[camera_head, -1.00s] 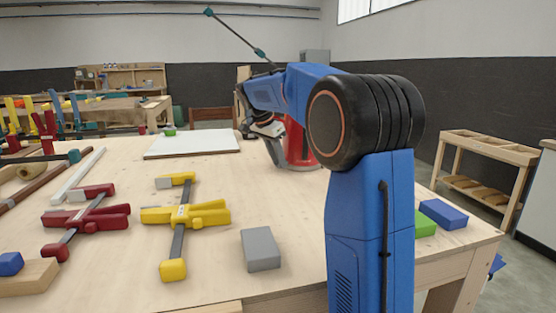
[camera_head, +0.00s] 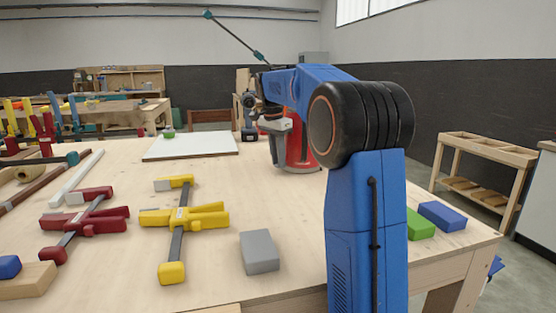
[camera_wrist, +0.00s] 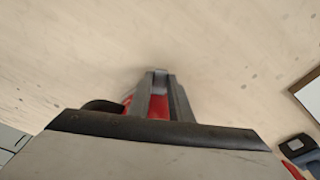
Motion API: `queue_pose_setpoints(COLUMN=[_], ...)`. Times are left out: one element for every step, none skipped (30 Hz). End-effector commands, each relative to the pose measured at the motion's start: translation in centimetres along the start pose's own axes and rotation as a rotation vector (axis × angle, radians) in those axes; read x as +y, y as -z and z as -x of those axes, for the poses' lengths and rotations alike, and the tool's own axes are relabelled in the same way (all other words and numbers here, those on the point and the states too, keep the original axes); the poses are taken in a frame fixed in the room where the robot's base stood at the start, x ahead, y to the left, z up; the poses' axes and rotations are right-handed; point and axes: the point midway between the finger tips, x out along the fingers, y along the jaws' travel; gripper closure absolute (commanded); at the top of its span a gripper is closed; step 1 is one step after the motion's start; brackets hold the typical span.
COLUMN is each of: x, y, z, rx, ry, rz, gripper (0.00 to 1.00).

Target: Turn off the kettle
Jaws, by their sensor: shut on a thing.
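The red kettle (camera_head: 300,154) stands upright on the far right part of the workbench, partly hidden behind my blue arm. My gripper is over its left side in the head view, and its fingertips are not clear there. In the wrist view my gripper (camera_wrist: 158,82) has its two grey fingers close together, with a red part of the kettle (camera_wrist: 157,107) showing between them. I cannot tell which part of the kettle it is. The kettle's switch cannot be made out in either view.
A black cordless drill (camera_head: 249,130) stands just left of the kettle, beside a white board (camera_head: 190,146). Yellow (camera_head: 184,216) and red (camera_head: 85,220) clamps and a grey block (camera_head: 260,251) lie nearer. Green (camera_head: 420,224) and blue (camera_head: 443,215) blocks lie right of my arm.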

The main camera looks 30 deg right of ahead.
Motion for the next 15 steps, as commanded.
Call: queue_pose_setpoints(x=[-0.02, -0.02, -0.02, -0.02, -0.02, -0.02, -0.02, -0.02, -0.02, -0.02, -0.02, -0.02, -0.02, -0.02, -0.04], y=[-0.01, -0.01, -0.01, -0.01, -0.01, -0.01, -0.01, -0.01, -0.01, -0.01, -0.01, -0.01, -0.01, -0.01, -0.01], z=[0.04, 0.04, 0.05, 0.04, 0.04, 0.04, 0.04, 0.04, 0.03, 0.03, 0.03, 0.03, 0.05, 0.10, 0.24], rx=[0.001, 0.001, 0.001, 0.001, 0.001, 0.001, 0.001, 0.001, 0.001, 0.001, 0.001, 0.001, 0.001, 0.001, 0.002], ry=[0.001, 0.001, 0.001, 0.001, 0.001, 0.001, 0.001, 0.001, 0.001, 0.001, 0.001, 0.001, 0.001, 0.001, 0.001], rz=[0.000, 0.001, 0.000, 0.001, 0.001, 0.000, 0.000, 0.001, 0.000, 0.000, 0.000, 0.000, 0.000, 0.000, 0.000], gripper=[1.00, 1.00, 0.74, 0.67, 0.62, 0.62, 0.62, 0.62, 0.62, 0.62, 0.62, 0.62, 0.62, 0.62, 0.62])
